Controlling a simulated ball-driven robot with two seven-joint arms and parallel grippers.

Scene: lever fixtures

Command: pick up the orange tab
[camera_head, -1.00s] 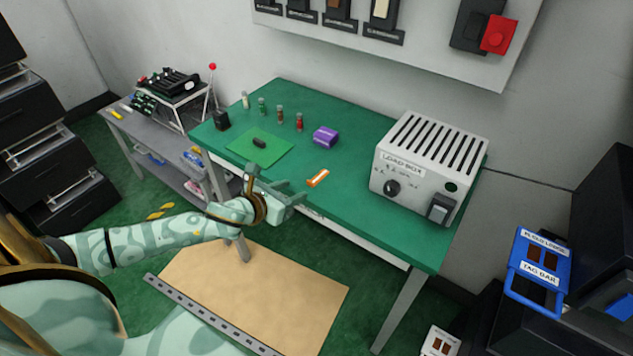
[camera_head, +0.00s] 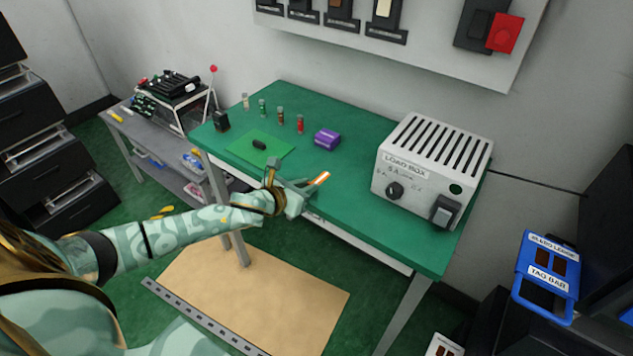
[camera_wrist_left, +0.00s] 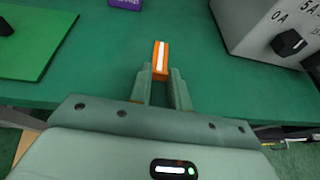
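The orange tab (camera_head: 319,179), with a white stripe along its top, lies on the green table (camera_head: 365,215) near its front edge. My left gripper (camera_head: 308,186) is at the front edge of the table, right by the tab. In the left wrist view, the tab (camera_wrist_left: 161,57) points away from me, and its near end lies between the fingertips of the left gripper (camera_wrist_left: 161,76). The fingers look open, with little gap at either side of the tab. I cannot tell whether they touch it. My right gripper is not in view.
A purple block (camera_head: 327,139) and several small vials stand farther back. A black piece (camera_head: 260,145) lies on a light green mat (camera_head: 280,152). The load box (camera_head: 430,165) stands at right. The table around the tab is clear.

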